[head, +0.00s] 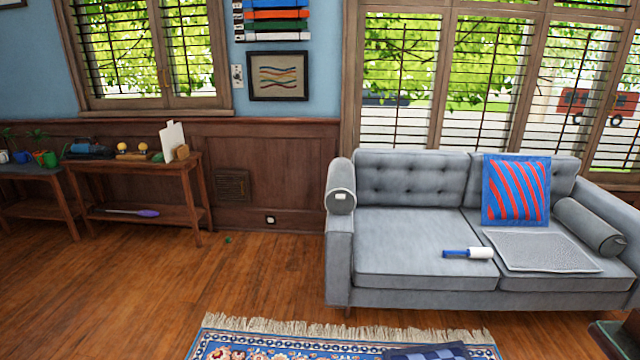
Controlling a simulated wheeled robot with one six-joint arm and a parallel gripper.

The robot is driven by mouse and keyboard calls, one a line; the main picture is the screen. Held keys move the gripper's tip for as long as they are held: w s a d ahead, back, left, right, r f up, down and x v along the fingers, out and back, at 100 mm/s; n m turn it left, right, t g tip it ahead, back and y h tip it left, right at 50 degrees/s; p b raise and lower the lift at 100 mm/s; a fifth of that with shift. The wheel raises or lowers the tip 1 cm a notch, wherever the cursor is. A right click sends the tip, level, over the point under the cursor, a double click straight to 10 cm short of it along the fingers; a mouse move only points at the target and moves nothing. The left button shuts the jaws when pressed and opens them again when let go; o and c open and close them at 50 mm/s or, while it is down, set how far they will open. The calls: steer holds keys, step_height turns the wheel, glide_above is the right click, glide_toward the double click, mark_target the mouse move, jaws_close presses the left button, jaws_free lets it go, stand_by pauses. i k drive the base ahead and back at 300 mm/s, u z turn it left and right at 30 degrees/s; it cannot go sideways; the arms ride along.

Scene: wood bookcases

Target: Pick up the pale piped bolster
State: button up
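A grey sofa (430,283) stands at the right in the head view. My gripper is not in view.
A blue and red striped cushion (516,190), a grey textured mat (541,251) and a white roller with a blue handle (468,253) are on the sofa. A fringed rug (290,343) lies in front. Wooden side tables (135,167) stand left. Wood floor between is mostly clear.

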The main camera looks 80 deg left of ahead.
mark_target(340, 195)
steer(key=u, duration=2.85)
steer(key=i, duration=2.25)
steer(key=z, duration=0.55)
steer(key=i, duration=0.85)
steer(key=z, duration=0.4)
